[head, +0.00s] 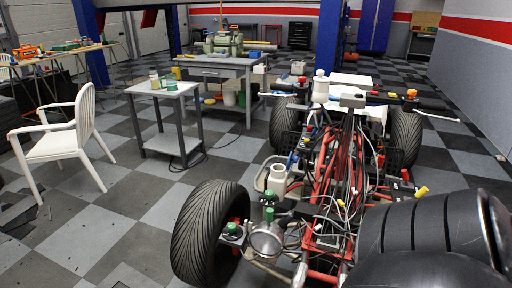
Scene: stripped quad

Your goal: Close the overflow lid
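A stripped quad (325,170) with red frame tubes stands at the right. A whitish bottle or reservoir (277,181) sits on its near left side, beside the frame; its top looks like an open neck. Another white container (320,88) with a cap stands upright near the handlebar. I cannot tell for certain which of these is the overflow, and no lid can be made out clearly at this size. Neither of my grippers can be seen in the head view.
A ribbed tyre (207,232) stands at the quad's near left. A white chair (62,140), small grey table (168,90) and workbench (215,70) stand left. Checkered floor between is open.

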